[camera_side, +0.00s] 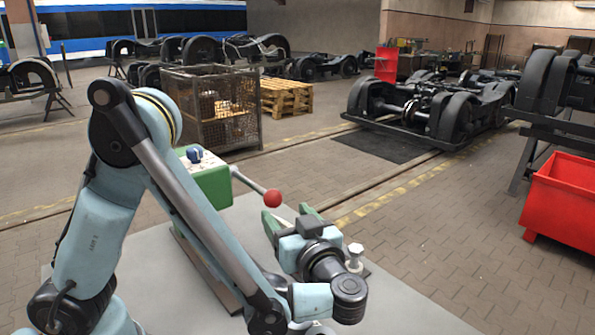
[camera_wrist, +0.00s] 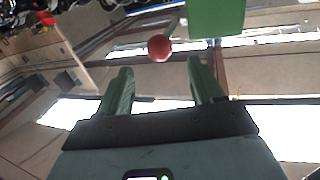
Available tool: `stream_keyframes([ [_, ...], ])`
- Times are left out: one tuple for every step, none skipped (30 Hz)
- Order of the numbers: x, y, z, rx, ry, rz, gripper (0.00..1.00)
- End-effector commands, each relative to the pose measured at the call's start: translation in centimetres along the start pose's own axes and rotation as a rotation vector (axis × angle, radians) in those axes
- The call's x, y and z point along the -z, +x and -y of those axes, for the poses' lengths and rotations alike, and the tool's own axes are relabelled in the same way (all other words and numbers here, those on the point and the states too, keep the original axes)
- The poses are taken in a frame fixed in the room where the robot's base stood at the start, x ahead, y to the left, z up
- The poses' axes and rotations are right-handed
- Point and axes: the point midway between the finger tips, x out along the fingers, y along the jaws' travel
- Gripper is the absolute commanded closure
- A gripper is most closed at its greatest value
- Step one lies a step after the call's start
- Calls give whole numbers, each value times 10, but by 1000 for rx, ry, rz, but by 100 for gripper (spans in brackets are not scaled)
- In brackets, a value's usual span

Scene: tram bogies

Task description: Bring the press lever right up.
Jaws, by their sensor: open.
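The press lever (camera_side: 250,184) is a grey rod with a red ball knob (camera_side: 272,198). It slants down to the right from a green press housing (camera_side: 213,188) in the side view. My gripper (camera_side: 286,211) is open, with its two green fingers apart and nothing between them, close to the red knob. In the wrist view the red knob (camera_wrist: 160,47) lies just beyond the fingertips, between their lines, and the fingers (camera_wrist: 160,72) look apart from it. The green housing (camera_wrist: 217,18) shows at the top right there. My arm hides part of the press.
A blue knob (camera_side: 194,155) sits on the housing's panel. The grey tabletop (camera_side: 400,305) is clear at the front right. A mesh crate (camera_side: 213,108), a red bin (camera_side: 565,200) and bogies (camera_side: 430,108) stand farther off.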

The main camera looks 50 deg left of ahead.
Motion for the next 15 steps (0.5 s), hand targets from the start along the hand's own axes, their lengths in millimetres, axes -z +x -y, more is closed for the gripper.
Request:
stream_keyframes([
  [0,10,1,5,0,0,34],
  [0,15,1,6,0,1,34],
  [0,23,1,6,0,0,34],
  [0,29,1,7,0,1,34],
  [0,35,2,6,0,1,34],
  [0,43,1,6,0,1,34],
  [0,49,2,7,0,1,34],
  [0,55,1,6,0,1,34],
  [0,62,1,6,0,1,34],
  [0,67,1,6,0,1,34],
  [0,72,1,5,0,1,34],
  [0,78,1,5,0,1,34],
  [0,82,1,4,0,1,34],
  [1,85,1,4,0,1,34],
  [1,90,1,4,0,0,34],
])
